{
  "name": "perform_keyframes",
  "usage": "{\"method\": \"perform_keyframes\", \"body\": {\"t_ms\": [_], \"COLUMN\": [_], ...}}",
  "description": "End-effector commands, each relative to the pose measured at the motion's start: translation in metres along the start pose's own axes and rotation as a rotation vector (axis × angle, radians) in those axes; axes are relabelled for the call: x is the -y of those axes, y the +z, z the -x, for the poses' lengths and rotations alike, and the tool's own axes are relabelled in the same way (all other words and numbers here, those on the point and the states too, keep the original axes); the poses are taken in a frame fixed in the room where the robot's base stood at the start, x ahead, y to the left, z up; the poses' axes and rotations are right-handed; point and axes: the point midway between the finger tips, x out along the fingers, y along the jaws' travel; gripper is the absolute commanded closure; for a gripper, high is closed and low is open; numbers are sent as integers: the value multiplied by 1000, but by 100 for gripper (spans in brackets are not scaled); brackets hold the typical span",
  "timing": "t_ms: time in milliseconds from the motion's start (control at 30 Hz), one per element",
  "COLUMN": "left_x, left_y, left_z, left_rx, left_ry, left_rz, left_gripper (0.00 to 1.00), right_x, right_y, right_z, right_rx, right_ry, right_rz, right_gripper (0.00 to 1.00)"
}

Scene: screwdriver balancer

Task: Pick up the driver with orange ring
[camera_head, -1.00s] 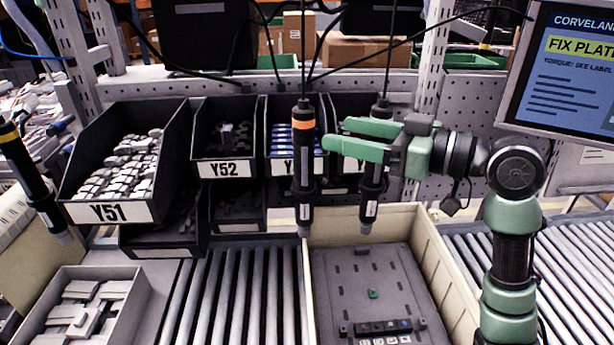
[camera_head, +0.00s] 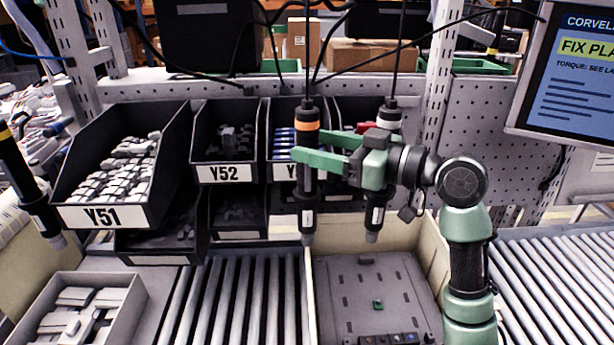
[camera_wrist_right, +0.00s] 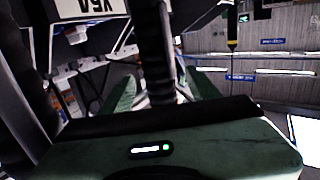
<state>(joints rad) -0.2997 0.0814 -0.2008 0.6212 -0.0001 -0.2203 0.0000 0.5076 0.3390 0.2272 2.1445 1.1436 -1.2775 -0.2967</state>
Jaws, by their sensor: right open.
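The driver with the orange ring (camera_head: 307,190) hangs upright from a cable in front of the bins. My right gripper (camera_head: 309,147) reaches it from the right, with its green fingers open around the driver's body just below the ring. The near finger crosses in front of the body. In the right wrist view, the dark driver (camera_wrist_right: 155,50) stands between the two green fingers, and gaps seem to show beside it. A second driver with a pale ring (camera_head: 376,210) hangs just right, partly hidden behind my gripper. My left gripper is out of view.
A driver with a yellow ring (camera_head: 30,190) hangs at the far left. Below lie a cream crate (camera_head: 432,262) with a grey panel, and rollers (camera_head: 235,300). A monitor (camera_head: 570,80) is at right.

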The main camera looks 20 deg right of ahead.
Motion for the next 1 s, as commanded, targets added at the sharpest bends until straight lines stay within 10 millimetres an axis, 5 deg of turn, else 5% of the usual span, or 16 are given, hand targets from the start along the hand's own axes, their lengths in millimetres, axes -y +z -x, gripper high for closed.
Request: {"method": "perform_keyframes", "body": {"t_ms": [300, 600, 667, 833, 1000], "left_x": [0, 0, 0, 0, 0], "left_y": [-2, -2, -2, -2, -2], "left_z": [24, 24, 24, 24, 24], "left_rx": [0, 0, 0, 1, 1], "left_ry": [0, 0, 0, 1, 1], "left_rz": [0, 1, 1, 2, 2], "left_gripper": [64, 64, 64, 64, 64], "right_x": [1, 0, 0, 0, 0], "right_y": [-2, 0, 0, 0, 0], "right_z": [-48, -54, -54, -54, -54], "right_rx": [0, 1, 1, 1, 1], "right_ry": [-2, -1, -1, -1, -1], "right_rz": [-4, -1, -1, -1, -1], "right_gripper": [39, 39, 50, 97, 100]}}
